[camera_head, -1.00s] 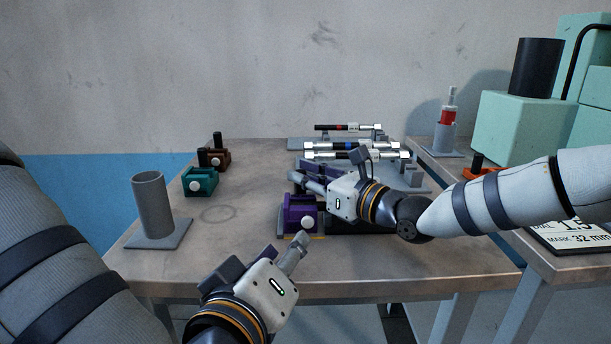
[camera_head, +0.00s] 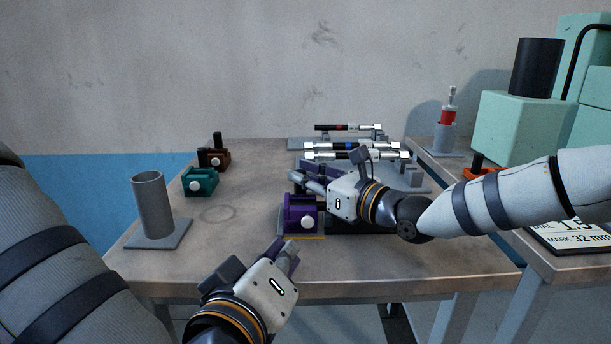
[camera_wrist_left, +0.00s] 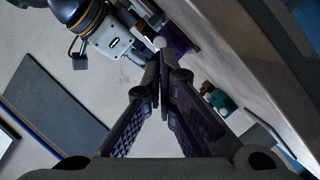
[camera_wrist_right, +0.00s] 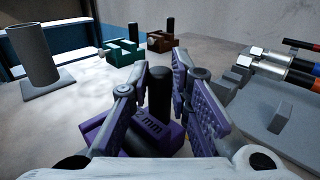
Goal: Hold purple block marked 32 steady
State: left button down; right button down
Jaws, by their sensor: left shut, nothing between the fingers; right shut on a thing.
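The purple block (camera_head: 299,225), with a round white knob on its front, stands upright near the front edge of the table. In the right wrist view its purple body (camera_wrist_right: 165,141) shows part of the marking, ending in "2 mm". My right gripper (camera_head: 308,183) is shut on the block's black post (camera_wrist_right: 158,98), above the body. My left gripper (camera_head: 290,248) is shut and empty, just in front of and below the block. In the left wrist view its fingertips (camera_wrist_left: 163,80) meet, with the white knob (camera_wrist_left: 159,43) beyond them, apart from them.
A teal block (camera_head: 200,183) and a brown block (camera_head: 213,158) stand at the back left. A grey tube on a base (camera_head: 152,205) is at the left. Several dark-handled bars lie on a grey rack (camera_head: 420,181) behind my right gripper. A sign (camera_head: 575,240) lies at right.

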aim_at(305, 258)
dwell(0.6)
pick_arm(q)
jog(key=f+m+g+h, duration=0.1)
jog(key=m, duration=0.1)
jog(key=s+d+f+m+g+h, duration=0.1)
jog(key=m+h, duration=0.1)
jog(key=m, duration=0.1)
jog(key=d+f+m+g+h, duration=0.1)
jog(key=m+h, duration=0.1)
jog(key=m, duration=0.1)
jog(key=shift+s+d+g, duration=0.2)
jog(key=shift+s+g, duration=0.1)
jog(key=shift+g, duration=0.1)
jog(key=shift+s+d+f+m+g+h, duration=0.15)
jog(key=shift+s+m+g+h, duration=0.2)
jog(key=shift+m, duration=0.25)
jog(key=shift+w, duration=0.15)
jog(key=shift+w, duration=4.3)
jog(key=shift+w, duration=0.15)
jog(key=shift+w, duration=0.25)
